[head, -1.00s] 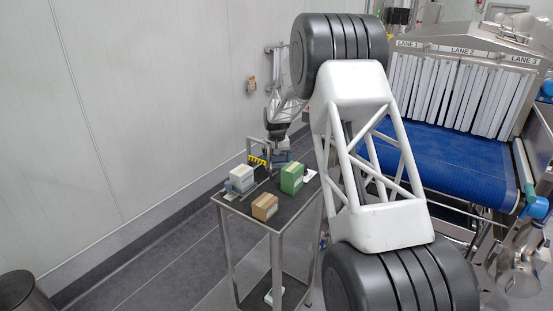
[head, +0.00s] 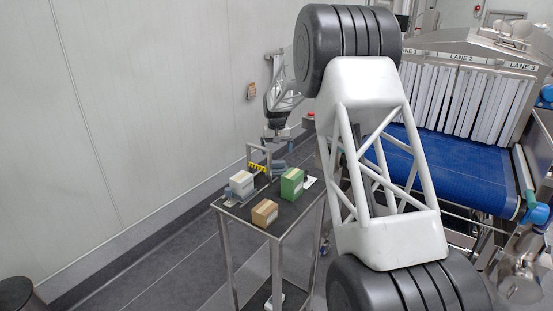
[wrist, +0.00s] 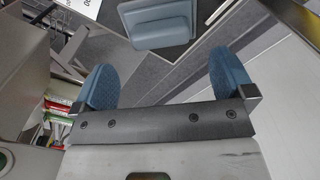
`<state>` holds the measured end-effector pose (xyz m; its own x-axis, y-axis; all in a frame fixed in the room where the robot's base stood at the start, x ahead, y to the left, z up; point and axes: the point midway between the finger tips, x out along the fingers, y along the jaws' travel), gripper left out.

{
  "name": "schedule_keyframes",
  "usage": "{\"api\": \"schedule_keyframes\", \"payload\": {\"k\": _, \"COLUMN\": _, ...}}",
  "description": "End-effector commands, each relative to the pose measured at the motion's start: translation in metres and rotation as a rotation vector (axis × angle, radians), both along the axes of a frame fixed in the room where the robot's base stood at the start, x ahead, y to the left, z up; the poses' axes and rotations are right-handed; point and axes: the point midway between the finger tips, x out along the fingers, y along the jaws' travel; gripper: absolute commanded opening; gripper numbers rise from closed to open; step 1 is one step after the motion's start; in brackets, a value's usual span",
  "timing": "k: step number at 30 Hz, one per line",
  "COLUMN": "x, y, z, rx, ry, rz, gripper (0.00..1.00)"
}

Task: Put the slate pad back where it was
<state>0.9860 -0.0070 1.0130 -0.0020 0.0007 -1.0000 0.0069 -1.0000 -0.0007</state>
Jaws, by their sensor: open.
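The slate pad (head: 279,167), a blue-grey block, sits at the back of the small table, between the white box and the green box. In the wrist view the slate pad (wrist: 160,24) lies on a dark surface near its edge, beyond my fingers. My gripper (wrist: 163,76) is open, with two blue fingertips spread wide and nothing between them. In the head view my gripper (head: 277,140) is above the pad and apart from it. Its fingertips are too small to make out there.
The table (head: 240,213) also holds a white box (head: 242,183), a green box (head: 291,185) and a brown box (head: 264,214). A yellow-and-black striped stand (head: 257,167) is beside the pad. A blue conveyor (head: 450,175) is at right; the wall is at left.

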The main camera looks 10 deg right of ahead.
Motion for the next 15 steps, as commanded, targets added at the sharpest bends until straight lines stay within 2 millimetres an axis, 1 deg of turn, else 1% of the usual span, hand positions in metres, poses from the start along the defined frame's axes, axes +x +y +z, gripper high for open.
{"api": "schedule_keyframes", "payload": {"k": 1, "x": 0.000, "y": 0.000, "z": 0.009, "rx": 0.000, "ry": -0.003, "rz": 0.000, "gripper": 1.00}}
{"api": "schedule_keyframes", "payload": {"k": 6, "x": 0.000, "y": 0.000, "z": 0.031, "rx": 0.000, "ry": -0.001, "rz": 0.000, "gripper": 1.00}}
{"api": "schedule_keyframes", "payload": {"k": 10, "x": 0.000, "y": 0.000, "z": 0.042, "rx": 0.000, "ry": -0.001, "rz": 0.000, "gripper": 1.00}}
{"api": "schedule_keyframes", "payload": {"k": 15, "x": 0.000, "y": 0.000, "z": 0.047, "rx": 0.000, "ry": 0.000, "rz": 0.000, "gripper": 1.00}}
